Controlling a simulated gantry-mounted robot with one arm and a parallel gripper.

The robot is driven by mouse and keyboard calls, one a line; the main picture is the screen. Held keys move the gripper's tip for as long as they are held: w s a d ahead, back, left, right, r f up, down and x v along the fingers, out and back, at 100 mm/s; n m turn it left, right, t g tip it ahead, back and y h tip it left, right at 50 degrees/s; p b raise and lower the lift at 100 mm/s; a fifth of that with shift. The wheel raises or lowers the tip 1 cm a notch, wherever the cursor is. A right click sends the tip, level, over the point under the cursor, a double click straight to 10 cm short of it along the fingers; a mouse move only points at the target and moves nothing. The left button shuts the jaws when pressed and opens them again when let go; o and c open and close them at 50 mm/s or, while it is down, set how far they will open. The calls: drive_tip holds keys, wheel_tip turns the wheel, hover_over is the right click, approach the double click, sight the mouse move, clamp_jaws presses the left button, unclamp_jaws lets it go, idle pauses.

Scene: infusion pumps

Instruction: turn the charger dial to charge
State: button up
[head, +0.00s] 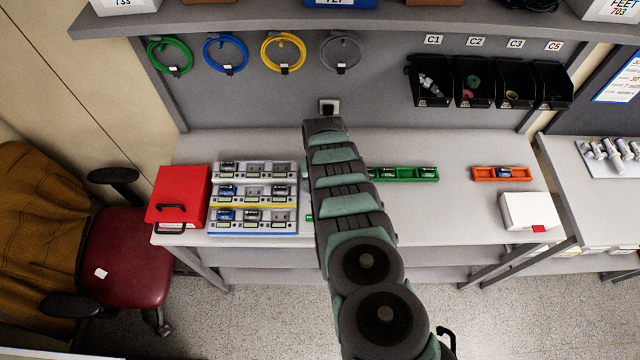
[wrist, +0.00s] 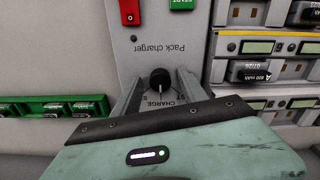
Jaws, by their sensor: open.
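The black round charger dial (wrist: 160,80) sits on the grey panel of the pack charger (wrist: 150,45) in the wrist view. A thin white mark on the dial's lower side points down in the picture. The lettering CHARGE lies just below the dial, with more letters partly covered to its right. My gripper (wrist: 160,88) is open, with one finger on each side of the dial. I cannot tell whether the fingers touch it. In the head view my arm hides the gripper, the dial and most of the charger.
A red button (wrist: 130,12) and a green button (wrist: 181,4) sit on the charger panel. The battery rack (head: 254,232) and red box (head: 178,195) stand left on the table. A green tray (head: 410,173), orange tray (head: 500,173) and white box (head: 528,210) are right.

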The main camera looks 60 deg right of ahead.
drive_tip(key=shift+d+r, duration=0.1)
drive_tip(key=shift+r, duration=0.35)
wheel_tip(320, 180, up, 2)
drive_tip(key=shift+r+p, duration=0.15)
drive_tip(key=shift+p, duration=0.35)
drive_tip(key=shift+r, duration=0.25)
wheel_tip(320, 180, up, 7)
drive_tip(key=b, duration=0.2)
